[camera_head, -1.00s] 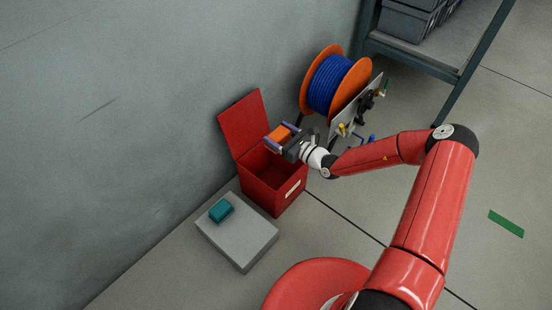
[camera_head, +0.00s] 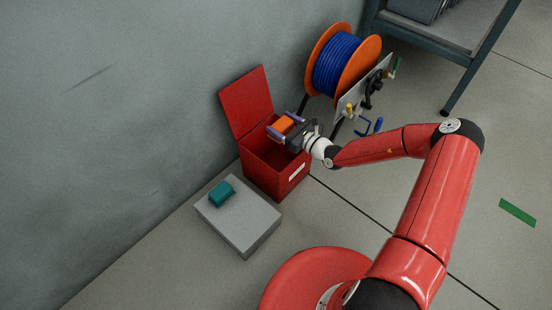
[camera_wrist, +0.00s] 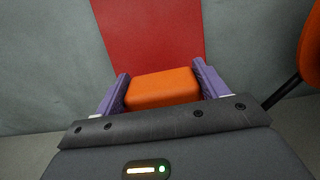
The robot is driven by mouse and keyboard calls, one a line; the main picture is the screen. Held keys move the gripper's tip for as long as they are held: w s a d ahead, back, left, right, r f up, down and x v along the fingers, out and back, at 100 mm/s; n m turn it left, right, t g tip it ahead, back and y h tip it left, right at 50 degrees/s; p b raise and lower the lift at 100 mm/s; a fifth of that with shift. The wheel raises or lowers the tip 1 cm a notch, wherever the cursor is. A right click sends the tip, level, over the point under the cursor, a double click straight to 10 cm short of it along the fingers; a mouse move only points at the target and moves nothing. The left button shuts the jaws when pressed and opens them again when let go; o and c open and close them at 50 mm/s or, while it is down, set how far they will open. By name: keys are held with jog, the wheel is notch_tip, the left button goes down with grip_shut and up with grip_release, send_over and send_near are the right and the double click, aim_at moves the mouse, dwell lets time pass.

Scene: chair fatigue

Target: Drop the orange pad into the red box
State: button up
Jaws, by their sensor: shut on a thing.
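The orange pad (camera_head: 283,124) is held between the purple fingers of my gripper (camera_head: 284,127). In the wrist view the pad (camera_wrist: 162,88) sits between the two fingers, which press on its left and right sides. The red box (camera_head: 274,184) stands on the floor by the wall with its lid (camera_head: 246,102) raised and leaning back. The pad and the gripper are above the box, over the back right part of its opening. The raised lid also shows behind the pad in the wrist view (camera_wrist: 150,35). Part of the box's inside is hidden by my gripper.
A grey block (camera_head: 240,218) with a teal pad (camera_head: 221,194) on it lies in front of the box. A reel of blue cable (camera_head: 337,64) with orange flanges stands close behind the gripper. A shelf rack (camera_head: 440,40) is at the back right.

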jog(key=o, duration=1.1)
jog(key=shift+c, duration=0.2)
jog(key=shift+s+d, duration=0.1)
jog(key=shift+d, duration=0.05)
jog(key=p+v, duration=0.1)
jog(key=v, duration=0.6)
jog(key=shift+s+d, duration=0.15)
jog(key=shift+d, duration=0.1)
